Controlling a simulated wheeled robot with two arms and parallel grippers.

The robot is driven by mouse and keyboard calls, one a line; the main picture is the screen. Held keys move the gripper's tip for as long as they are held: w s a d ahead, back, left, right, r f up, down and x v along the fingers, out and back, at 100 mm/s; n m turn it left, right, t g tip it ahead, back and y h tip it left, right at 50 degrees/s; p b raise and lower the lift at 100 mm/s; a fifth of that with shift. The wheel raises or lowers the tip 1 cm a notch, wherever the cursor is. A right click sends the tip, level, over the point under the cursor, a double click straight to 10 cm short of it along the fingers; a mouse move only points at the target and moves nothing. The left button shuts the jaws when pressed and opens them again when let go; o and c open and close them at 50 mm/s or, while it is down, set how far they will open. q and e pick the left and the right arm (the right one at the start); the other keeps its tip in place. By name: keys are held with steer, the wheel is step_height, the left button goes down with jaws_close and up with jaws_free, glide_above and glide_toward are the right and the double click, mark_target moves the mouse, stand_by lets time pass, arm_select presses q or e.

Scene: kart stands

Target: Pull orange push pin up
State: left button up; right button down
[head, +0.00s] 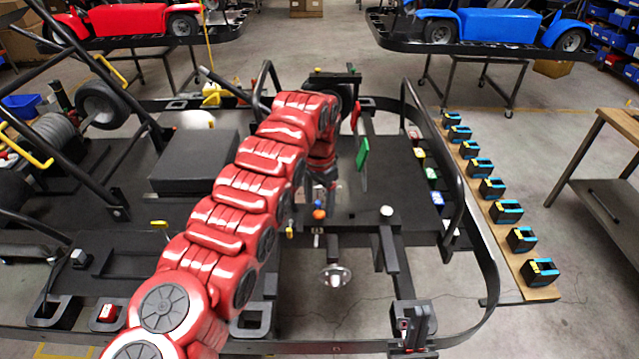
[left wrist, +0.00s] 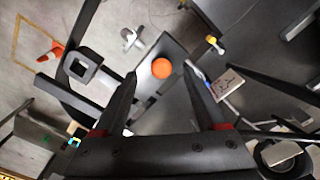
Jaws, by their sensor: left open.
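The orange push pin (head: 319,213) has a round orange head and stands on the black kart frame, just below my left gripper in the head view. In the left wrist view the orange head (left wrist: 161,68) appears between the two fingertips, with space on both sides. My left gripper (head: 324,188) is open and empty, and its fingers also show in the left wrist view (left wrist: 160,72). The pin's stem is hidden below its head in the wrist view. My right gripper is not in view.
A green plate (head: 362,158) stands to the right of my left gripper. A yellow-topped pin (head: 290,233) is close by on the left. A curved black rail (head: 488,262) bounds the kart. Several black and blue blocks (head: 492,187) line a wooden board at right.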

mark_target(319, 213)
arm_select(q)
steer(key=shift+w+f, duration=0.2)
steer(key=shift+f, duration=0.95)
steer(key=shift+s+f, duration=0.1)
steer(key=shift+f, duration=0.25)
jaws_close()
steer(key=shift+r, duration=0.5)
jaws_free()
